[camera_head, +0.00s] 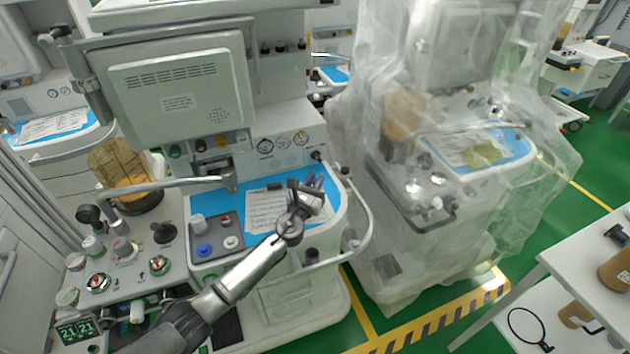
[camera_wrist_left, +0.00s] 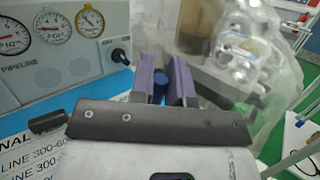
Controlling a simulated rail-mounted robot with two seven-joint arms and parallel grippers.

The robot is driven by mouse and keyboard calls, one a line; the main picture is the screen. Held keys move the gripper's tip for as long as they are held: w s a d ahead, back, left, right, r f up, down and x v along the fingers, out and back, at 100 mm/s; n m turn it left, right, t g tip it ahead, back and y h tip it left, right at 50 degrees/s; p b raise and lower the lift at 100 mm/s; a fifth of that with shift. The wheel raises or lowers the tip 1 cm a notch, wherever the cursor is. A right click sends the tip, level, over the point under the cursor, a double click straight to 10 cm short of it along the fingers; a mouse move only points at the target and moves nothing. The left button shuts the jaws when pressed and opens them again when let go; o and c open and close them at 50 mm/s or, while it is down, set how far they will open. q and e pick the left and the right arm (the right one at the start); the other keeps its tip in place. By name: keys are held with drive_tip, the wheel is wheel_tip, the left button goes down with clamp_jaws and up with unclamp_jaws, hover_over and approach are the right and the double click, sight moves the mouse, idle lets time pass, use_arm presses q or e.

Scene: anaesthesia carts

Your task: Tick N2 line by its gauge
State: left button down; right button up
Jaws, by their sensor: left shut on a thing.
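My left gripper (camera_head: 314,184) is over the right part of the blue worktop, beside the printed white sheet (camera_head: 262,212). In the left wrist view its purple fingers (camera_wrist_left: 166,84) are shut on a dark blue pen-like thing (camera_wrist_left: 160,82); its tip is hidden. The sheet (camera_wrist_left: 45,165) shows partly there, with lines reading "LINE 300-60…"; any tick boxes are hidden. Three round gauges sit above "PIPELINE": left gauge (camera_wrist_left: 14,36), middle gauge (camera_wrist_left: 52,27) and right gauge (camera_wrist_left: 90,22). Their needles are too small to read surely. My right gripper is not in view.
A black clip-like piece (camera_wrist_left: 47,121) lies at the sheet's top edge. A grey tray with knobs (camera_head: 215,236) is left of the sheet. A curved rail (camera_head: 368,215) edges the cart at right. A plastic-covered cart (camera_head: 450,190) stands beyond it.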

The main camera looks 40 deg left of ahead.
use_arm(q)
drive_tip(key=shift+w+d, duration=0.15)
drive_tip(key=shift+w, duration=0.05)
idle(0.6)
drive_tip(key=shift+w+d+f, duration=0.1)
drive_tip(key=shift+w, duration=0.05)
idle(0.5)
wheel_tip(320, 180, up, 4)
drive_tip(key=p, duration=0.3)
drive_tip(key=shift+p, duration=0.35)
wheel_tip(320, 180, up, 3)
drive_tip(key=p, duration=0.3)
idle(0.3)
